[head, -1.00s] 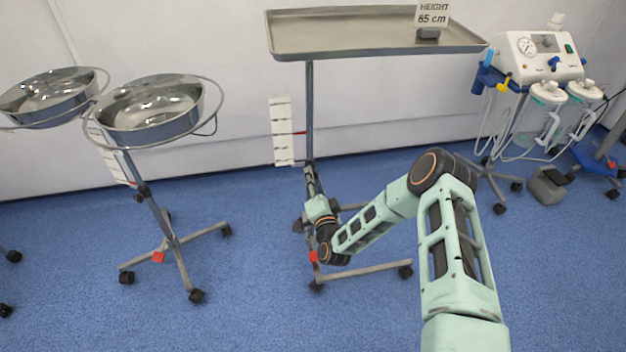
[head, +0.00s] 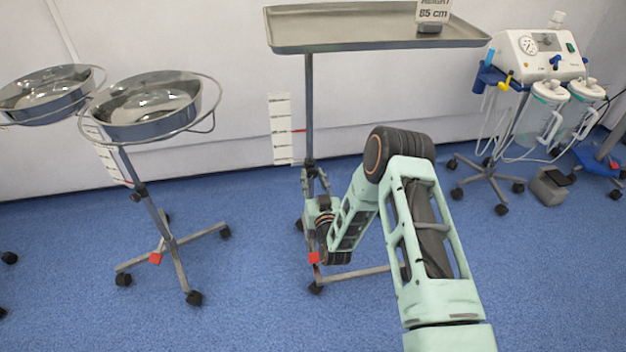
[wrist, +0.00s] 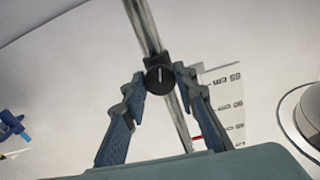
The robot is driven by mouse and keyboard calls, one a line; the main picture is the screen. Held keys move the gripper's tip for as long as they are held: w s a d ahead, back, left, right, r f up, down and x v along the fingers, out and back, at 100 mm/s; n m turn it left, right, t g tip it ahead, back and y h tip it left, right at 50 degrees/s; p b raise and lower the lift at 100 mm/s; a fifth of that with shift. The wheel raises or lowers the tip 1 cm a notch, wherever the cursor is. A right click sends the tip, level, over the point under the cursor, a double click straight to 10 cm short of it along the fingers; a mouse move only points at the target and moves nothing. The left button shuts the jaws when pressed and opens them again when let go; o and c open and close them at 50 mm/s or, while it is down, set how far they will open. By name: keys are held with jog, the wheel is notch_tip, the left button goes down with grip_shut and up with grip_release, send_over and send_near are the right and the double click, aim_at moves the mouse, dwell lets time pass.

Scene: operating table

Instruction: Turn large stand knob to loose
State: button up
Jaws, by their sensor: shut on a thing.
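The large stand (head: 309,110) has a grey column on a wheeled base and carries a wide metal tray (head: 375,45). Its black knob (wrist: 159,79) sits on the column and bears a white line that stands near upright in the wrist view. My gripper (wrist: 158,78) has one blue finger at each side of the knob, with the fingertips shut on it. In the head view my gripper (head: 314,178) is at the column just under the tray's scale, and the knob is hard to make out there.
A white height scale (head: 281,130) with a red pointer stands beside the column. A sign reading 85 cm (head: 432,14) is on the tray. Two basin stands (head: 150,108) are at left, and a suction unit (head: 535,60) is at right.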

jog(key=shift+n+b, duration=0.45)
jog(key=shift+n, duration=1.15)
jog(key=shift+r, duration=0.1)
jog(key=o, duration=1.2)
jog(key=shift+c, duration=0.2)
jog(key=shift+s, duration=0.1)
jog(key=v, duration=1.1)
jog(key=shift+s+d, duration=0.2)
jog(key=shift+s, duration=0.15)
